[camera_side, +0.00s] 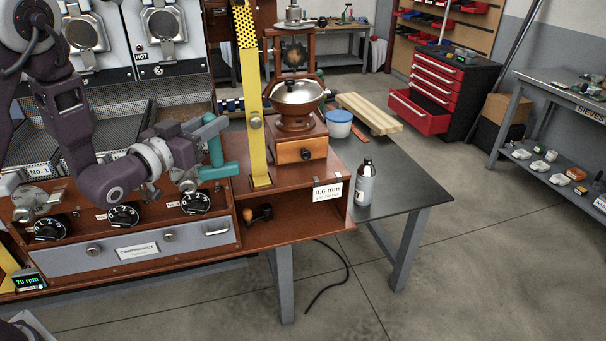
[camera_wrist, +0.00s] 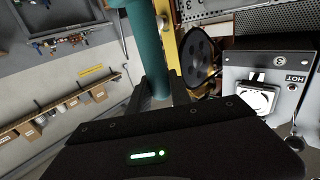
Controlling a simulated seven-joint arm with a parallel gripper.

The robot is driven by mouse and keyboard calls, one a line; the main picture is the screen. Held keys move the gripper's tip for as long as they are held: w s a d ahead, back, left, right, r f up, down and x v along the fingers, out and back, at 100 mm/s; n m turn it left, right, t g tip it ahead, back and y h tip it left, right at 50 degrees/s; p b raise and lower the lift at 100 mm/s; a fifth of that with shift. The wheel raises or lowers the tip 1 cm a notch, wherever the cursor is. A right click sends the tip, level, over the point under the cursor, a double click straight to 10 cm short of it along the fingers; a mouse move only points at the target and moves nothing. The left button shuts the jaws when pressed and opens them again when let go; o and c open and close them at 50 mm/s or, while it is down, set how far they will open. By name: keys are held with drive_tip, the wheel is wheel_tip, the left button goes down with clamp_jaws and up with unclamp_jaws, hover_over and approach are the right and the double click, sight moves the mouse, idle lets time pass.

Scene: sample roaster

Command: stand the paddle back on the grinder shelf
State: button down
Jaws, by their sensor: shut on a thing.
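The paddle (camera_side: 253,90) looks like the tall yellow board with a black-dotted top, upright or nearly so, its upper end cut off by the frame. Its teal handle (camera_side: 216,152) shows at left. My gripper (camera_side: 203,156) is shut on this handle; in the wrist view the handle (camera_wrist: 150,50) stands between my dark fingers (camera_wrist: 158,96), with the yellow board behind. The join of handle and board is unclear. The board's foot is at the left front of the brown grinder shelf (camera_side: 295,187); I cannot tell whether it bears on it.
The grinder (camera_side: 300,130) stands on the shelf just right of the board. A small dark tool with a wooden knob (camera_side: 257,214) lies in the open bay below. A bottle (camera_side: 366,183) and a blue-lidded tub (camera_side: 339,123) stand right. The roaster's dials (camera_side: 124,215) are close under my arm.

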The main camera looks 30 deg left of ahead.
drive_tip(key=shift+s+d+f, duration=0.3)
drive_tip(key=shift+s+f, duration=0.1)
drive_tip(key=shift+f, duration=0.2)
drive_tip(key=shift+w+d, duration=0.2)
drive_tip(key=shift+w, duration=0.15)
drive_tip(key=w+d+f, duration=0.2)
drive_tip(key=w+f, duration=0.2)
drive_tip(key=w, duration=0.5)
drive_tip(key=w+d+f, duration=0.2)
drive_tip(key=w+f, duration=0.2)
drive_tip(key=w, duration=0.5)
drive_tip(key=w+d+f, duration=0.1)
drive_tip(key=w+f, duration=0.3)
drive_tip(key=w, duration=0.5)
drive_tip(key=shift+d, duration=0.4)
drive_tip(key=shift+f, duration=0.2)
drive_tip(key=c, duration=1.2)
unclamp_jaws()
drive_tip(key=shift+s, duration=0.1)
